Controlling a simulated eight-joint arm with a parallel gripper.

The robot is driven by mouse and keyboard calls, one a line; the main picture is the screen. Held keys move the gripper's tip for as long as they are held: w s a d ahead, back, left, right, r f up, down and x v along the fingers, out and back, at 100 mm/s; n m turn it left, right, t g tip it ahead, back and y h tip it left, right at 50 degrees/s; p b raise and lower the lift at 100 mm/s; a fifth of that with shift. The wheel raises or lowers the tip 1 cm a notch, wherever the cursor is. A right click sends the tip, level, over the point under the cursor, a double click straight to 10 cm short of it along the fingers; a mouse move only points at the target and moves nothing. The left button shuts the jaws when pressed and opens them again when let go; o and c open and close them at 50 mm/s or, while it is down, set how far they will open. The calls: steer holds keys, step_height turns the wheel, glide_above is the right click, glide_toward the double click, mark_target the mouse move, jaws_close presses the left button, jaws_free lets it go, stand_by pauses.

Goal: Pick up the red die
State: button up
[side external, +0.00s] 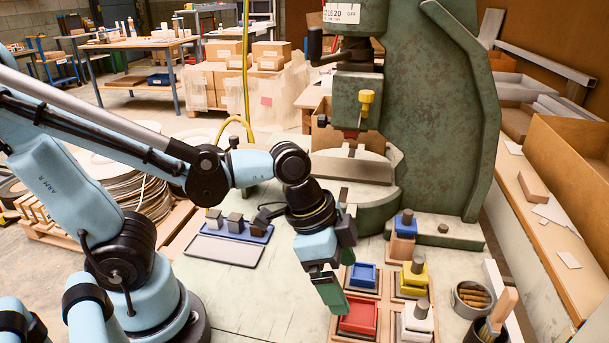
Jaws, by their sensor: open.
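A red square block (359,316), which looks like the red die, sits in a wooden tray (343,333) at the bottom right of centre. Its top appears recessed. My gripper (331,296) points down just left of and above the red block, with its green-tipped fingers close to the block's left side. The gripper is open, and I see nothing between its fingers. One finger largely overlaps the other, so the gap is hard to see. A small red part (351,134) also shows under the ram of the green press (420,120).
Beside the red block are a blue block (363,275), a yellow block (413,278) and a white block (417,320). Another blue block (405,225) stands by the press base.

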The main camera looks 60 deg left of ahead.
mark_target(361, 315)
steer(key=shift+x, duration=3.75)
steer(key=shift+d, duration=0.1)
steer(key=c, duration=1.4)
steer(key=shift+c, duration=0.4)
steer(key=shift+r, duration=0.1)
